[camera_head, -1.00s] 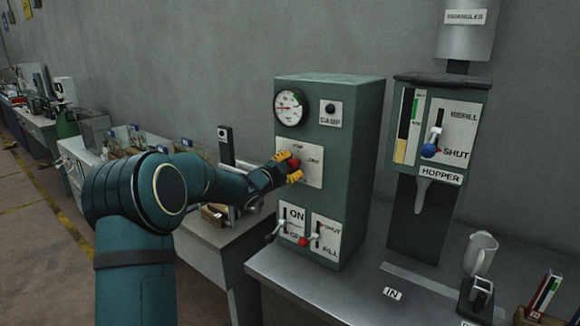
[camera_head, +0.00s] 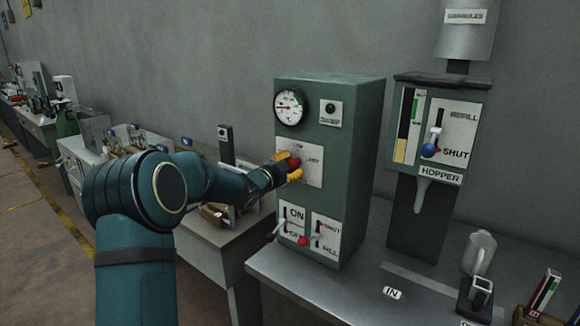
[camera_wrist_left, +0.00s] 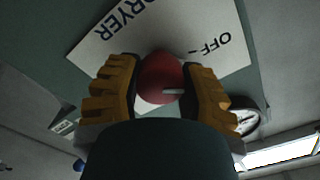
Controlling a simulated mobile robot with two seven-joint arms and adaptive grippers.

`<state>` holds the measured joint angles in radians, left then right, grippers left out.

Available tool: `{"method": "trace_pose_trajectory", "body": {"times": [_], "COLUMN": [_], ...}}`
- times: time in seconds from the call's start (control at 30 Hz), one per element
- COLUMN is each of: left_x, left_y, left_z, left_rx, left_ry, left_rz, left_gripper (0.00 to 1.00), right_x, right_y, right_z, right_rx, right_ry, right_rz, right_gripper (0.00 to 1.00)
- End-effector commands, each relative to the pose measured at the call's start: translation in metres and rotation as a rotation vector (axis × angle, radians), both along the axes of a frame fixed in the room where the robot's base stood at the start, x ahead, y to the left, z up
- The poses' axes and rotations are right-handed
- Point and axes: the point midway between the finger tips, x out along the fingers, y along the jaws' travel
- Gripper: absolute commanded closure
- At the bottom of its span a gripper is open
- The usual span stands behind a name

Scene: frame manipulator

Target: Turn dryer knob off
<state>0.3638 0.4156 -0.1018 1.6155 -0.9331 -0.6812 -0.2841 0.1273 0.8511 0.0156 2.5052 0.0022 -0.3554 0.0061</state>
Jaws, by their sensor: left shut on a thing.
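The dryer knob (camera_head: 293,163) is red and round, on a white plate (camera_head: 314,171) on the front of the green machine (camera_head: 335,130). My left gripper (camera_head: 288,167) is shut on the knob, with one yellow finger on each side of it. In the left wrist view the red knob (camera_wrist_left: 162,78) sits between the fingers and carries a short white mark. The plate there reads "DRYER" and "OFF"; the knob hides part of the plate. My right gripper is not in view.
A round gauge (camera_head: 290,107) is above the knob plate. ON/OFF (camera_head: 292,222) and SHUT/FILL (camera_head: 326,238) levers are below it. The hopper (camera_head: 437,130) with a blue-knobbed lever is at right.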

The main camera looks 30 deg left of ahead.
Motion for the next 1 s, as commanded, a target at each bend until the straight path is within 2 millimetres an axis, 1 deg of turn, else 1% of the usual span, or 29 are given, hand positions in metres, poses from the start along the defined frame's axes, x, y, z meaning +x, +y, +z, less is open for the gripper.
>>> {"method": "trace_pose_trajectory", "body": {"times": [0.03,0.87,0.9,0.93,0.97,1.0], "left_x": [0.0012,0.0012,0.0012,0.0011,0.0010,0.0010], "left_y": [-0.0031,-0.0027,-0.0027,-0.0026,-0.0023,-0.0020], "left_z": [0.0041,0.0054,0.0055,0.0053,0.0048,0.0043], "left_rx": [-0.002,-0.010,-0.010,-0.010,-0.010,-0.010], "left_ry": [-0.009,-0.011,-0.011,-0.011,-0.010,-0.008], "left_rz": [-0.006,-0.006,-0.006,-0.006,-0.005,-0.004], "left_gripper": [0.96,0.96,0.44,0.33,0.26,0.26], "right_x": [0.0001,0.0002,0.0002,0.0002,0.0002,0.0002], "right_y": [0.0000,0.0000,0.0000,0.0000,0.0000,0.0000], "right_z": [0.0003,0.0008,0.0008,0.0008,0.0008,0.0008], "right_rx": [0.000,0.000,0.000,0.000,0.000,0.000], "right_ry": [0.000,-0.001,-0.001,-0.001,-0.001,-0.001], "right_rz": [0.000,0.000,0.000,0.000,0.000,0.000], "right_gripper": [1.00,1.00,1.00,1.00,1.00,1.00]}}
